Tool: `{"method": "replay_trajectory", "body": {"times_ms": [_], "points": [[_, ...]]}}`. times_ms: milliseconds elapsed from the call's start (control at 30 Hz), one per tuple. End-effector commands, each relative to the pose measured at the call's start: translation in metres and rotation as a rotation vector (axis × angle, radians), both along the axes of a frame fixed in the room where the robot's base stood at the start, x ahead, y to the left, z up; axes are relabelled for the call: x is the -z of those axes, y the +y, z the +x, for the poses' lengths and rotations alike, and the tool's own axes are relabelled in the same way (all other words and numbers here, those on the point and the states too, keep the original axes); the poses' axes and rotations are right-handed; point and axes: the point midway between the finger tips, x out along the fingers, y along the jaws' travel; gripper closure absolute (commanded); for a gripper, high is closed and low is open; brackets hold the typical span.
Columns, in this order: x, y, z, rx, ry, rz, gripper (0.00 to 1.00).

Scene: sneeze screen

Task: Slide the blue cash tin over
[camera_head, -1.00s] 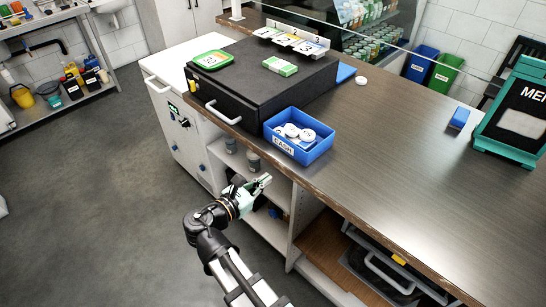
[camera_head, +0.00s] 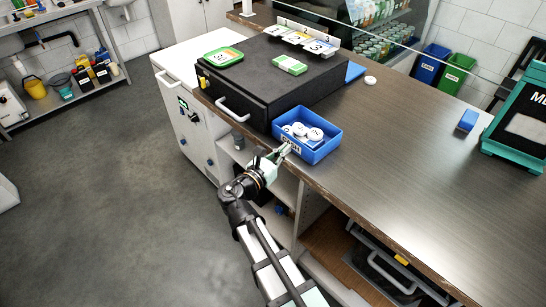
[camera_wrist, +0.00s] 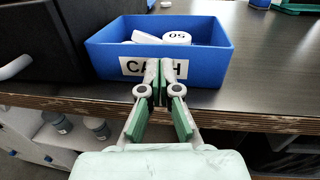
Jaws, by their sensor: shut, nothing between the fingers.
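The blue cash tin (camera_head: 325,147) is an open box with several white round pieces inside. It stands at the near edge of the counter, just right of the black drawer box. In the wrist view the tin (camera_wrist: 215,65) shows its front wall with a white label, partly hidden by my fingers. My gripper (camera_head: 284,150) is shut and empty, in front of that front wall. In the wrist view the fingertips (camera_wrist: 160,68) overlap the label. I cannot tell whether they touch the wall.
The black drawer box (camera_head: 270,80) stands close left of the tin, with a green-banded bundle (camera_head: 290,65) on top. The wooden counter (camera_head: 420,150) is clear to the right of the tin. A small blue block (camera_head: 468,120) and a teal-framed board (camera_head: 520,130) stand farther right.

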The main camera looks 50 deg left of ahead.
Motion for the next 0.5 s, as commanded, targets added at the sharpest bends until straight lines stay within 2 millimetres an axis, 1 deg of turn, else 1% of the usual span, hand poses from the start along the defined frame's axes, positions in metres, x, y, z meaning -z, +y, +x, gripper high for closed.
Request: {"method": "replay_trajectory", "body": {"times_ms": [33, 200, 500], "points": [[-0.002, 0.002, 0.007, 0.001, 0.0, -0.001, 1.0], [-0.001, 0.005, 0.02, 0.001, 0.0, 0.001, 1.0], [0.0, 0.005, 0.023, -0.001, 0.001, 0.001, 1.0]]}}
